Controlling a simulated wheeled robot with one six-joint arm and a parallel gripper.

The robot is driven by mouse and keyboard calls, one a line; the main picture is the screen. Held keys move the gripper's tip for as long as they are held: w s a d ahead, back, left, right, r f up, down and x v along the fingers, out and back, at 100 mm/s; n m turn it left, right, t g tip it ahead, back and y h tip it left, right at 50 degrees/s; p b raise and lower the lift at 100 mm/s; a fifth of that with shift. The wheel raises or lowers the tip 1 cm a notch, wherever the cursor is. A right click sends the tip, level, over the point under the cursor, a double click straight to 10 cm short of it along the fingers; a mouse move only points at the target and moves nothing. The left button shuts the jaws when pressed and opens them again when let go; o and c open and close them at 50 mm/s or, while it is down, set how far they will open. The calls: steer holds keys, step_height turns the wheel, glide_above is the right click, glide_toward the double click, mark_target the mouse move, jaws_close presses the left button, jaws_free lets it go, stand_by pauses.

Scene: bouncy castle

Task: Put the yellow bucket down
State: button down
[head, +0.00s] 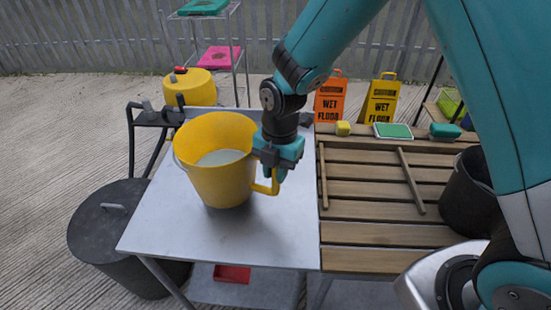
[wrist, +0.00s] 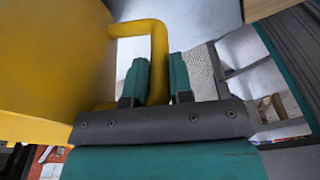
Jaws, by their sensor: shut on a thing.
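The yellow bucket (head: 222,186) is upright over the grey metal table (head: 190,236), with a pale surface inside it. I cannot tell whether its base touches the table top. Its side handle (head: 267,188) faces right. My gripper (head: 274,172) comes down from the upper right and is shut on that handle. In the wrist view the handle (wrist: 158,45) passes between the two teal fingers of my gripper (wrist: 160,78), and the bucket wall (wrist: 50,60) fills the left. The lower part of the handle is hidden behind the fingers.
A slatted wooden bench (head: 370,190) adjoins the table on the right, with sticks and a black bucket (head: 468,195) on it. A yellow sponge (head: 343,129) and green pad (head: 393,131) lie at its back. A lidded black bin (head: 100,230) stands left. The table's front is clear.

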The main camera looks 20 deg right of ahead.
steer(key=shift+f, duration=1.8)
steer(key=c, duration=1)
jaws_free()
step_height(320, 180, up, 12)
steer(key=d+b, duration=0.1)
steer(key=shift+s+d+r+m+t+y, duration=0.2)
steer(key=shift+s+r+m+y, duration=0.35)
steer(key=shift+s+r+m, duration=1.95)
steer(key=shift+s+d+r+m+t+y, duration=0.15)
steer(key=shift+s+d+r+m+y, duration=0.55)
steer(key=shift+s+m, duration=3.4)
steer(key=shift+s+a+r+m+t+y, duration=0.15)
steer(key=shift+s+r+m+y, duration=0.2)
steer(key=shift+s+r+m, duration=2.25)
